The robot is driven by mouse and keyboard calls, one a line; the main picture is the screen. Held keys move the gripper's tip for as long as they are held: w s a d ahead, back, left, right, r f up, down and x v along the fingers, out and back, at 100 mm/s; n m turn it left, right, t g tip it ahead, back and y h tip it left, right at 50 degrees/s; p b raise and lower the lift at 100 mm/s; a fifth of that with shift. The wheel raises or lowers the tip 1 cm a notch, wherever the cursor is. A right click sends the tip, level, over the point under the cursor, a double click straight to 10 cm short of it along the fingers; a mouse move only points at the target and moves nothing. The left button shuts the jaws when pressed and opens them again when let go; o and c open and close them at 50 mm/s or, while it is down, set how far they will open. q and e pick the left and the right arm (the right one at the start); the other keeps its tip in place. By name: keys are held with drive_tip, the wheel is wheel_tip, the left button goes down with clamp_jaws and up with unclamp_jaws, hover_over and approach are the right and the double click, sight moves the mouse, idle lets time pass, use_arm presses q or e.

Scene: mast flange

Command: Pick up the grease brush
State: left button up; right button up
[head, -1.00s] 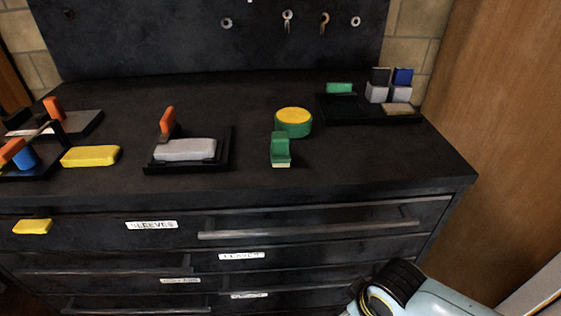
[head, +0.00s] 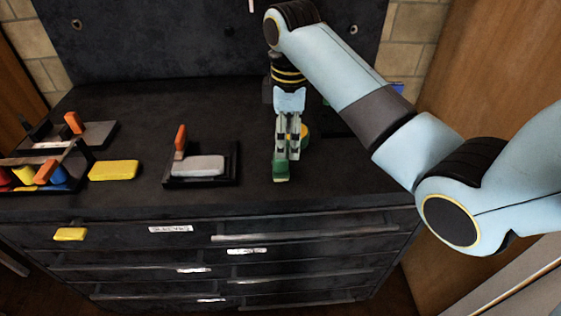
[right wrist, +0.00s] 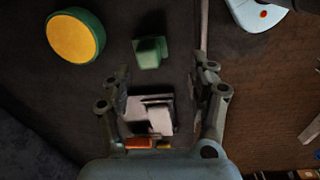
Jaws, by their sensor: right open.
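The grease brush is a small green block-like piece (head: 281,171) on the dark worktop near its front edge. In the right wrist view the green brush (right wrist: 150,52) shows just beyond the fingers, roughly in line with the gap between them. My right gripper (head: 288,152) points down over the brush and its fingers hide part of it in the head view. The gripper also shows in the right wrist view (right wrist: 163,85), with its fingers spread and nothing held. I cannot tell whether a finger touches the brush. My left gripper is not in view.
A green tin with a yellow top (right wrist: 75,38) stands close beside the brush. A black tray (head: 233,165) with a grey block (head: 198,165) and orange-handled piece (head: 180,140) is to the left. A yellow block (head: 114,170) lies further left. Drawers are below the worktop.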

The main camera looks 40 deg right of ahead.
sight(281, 160)
drive_tip(key=w, duration=0.1)
drive_tip(key=w+r, duration=0.1)
drive_tip(key=w+n, duration=0.1)
drive_tip(key=shift+d+r, duration=0.15)
drive_tip(key=shift+r, duration=0.1)
wheel_tip(281, 160, down, 10)
drive_tip(key=shift+s+f+p, duration=0.1)
drive_tip(key=shift+f+p, duration=0.15)
drive_tip(key=shift+p, duration=0.3)
drive_tip(key=shift+c, duration=0.3)
drive_tip(key=shift+s, duration=0.1)
clamp_jaws()
drive_tip(key=shift+r, duration=0.15)
